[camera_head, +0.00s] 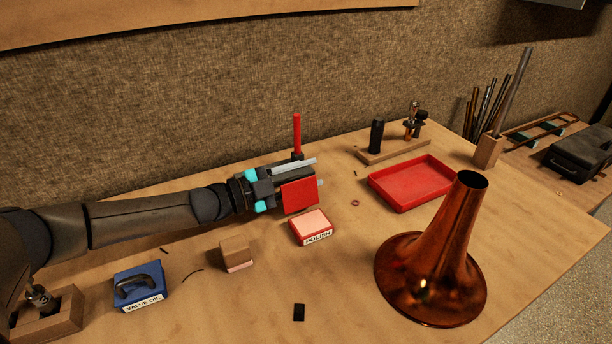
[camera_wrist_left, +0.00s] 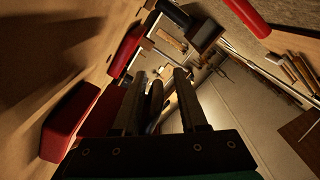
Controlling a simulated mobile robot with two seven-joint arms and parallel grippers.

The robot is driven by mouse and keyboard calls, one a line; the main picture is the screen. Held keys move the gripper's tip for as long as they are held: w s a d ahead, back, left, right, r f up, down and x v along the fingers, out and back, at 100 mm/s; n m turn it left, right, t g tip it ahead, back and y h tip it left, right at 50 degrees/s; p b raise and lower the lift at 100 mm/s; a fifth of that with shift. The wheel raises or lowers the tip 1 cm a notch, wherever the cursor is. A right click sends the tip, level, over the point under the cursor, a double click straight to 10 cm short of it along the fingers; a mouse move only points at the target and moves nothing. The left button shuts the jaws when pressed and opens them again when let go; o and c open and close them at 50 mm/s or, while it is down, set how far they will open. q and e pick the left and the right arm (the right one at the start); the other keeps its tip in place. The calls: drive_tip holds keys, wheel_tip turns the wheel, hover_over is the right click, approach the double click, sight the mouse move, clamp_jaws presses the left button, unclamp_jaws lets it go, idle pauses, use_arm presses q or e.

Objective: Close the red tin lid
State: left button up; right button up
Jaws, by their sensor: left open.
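The red tin (camera_head: 312,236), labelled POLISH, stands on the bench with a pale pink inside showing. Its red lid (camera_head: 299,196) stands up at the tin's far edge, so the tin is open. My left gripper (camera_head: 313,173) is open and lies just behind the lid, low over the bench, with its fingers pointing right. The lid hides part of it, and I cannot tell whether they touch. In the left wrist view, the open fingers (camera_wrist_left: 156,105) have nothing between them, and a red block-like shape beside them is part of the tin or lid. My right gripper is not in view.
A red tray (camera_head: 412,184) lies to the right, with a copper horn bell (camera_head: 440,265) in front of it. A red upright rod (camera_head: 297,135) stands close behind my gripper. A wooden block (camera_head: 236,254) and a blue valve oil box (camera_head: 140,287) sit to the left.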

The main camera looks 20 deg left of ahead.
use_arm(q)
drive_tip(key=shift+c, duration=0.3)
drive_tip(key=c, duration=0.6)
clamp_jaws()
drive_tip(key=shift+r, duration=0.1)
idle(0.4)
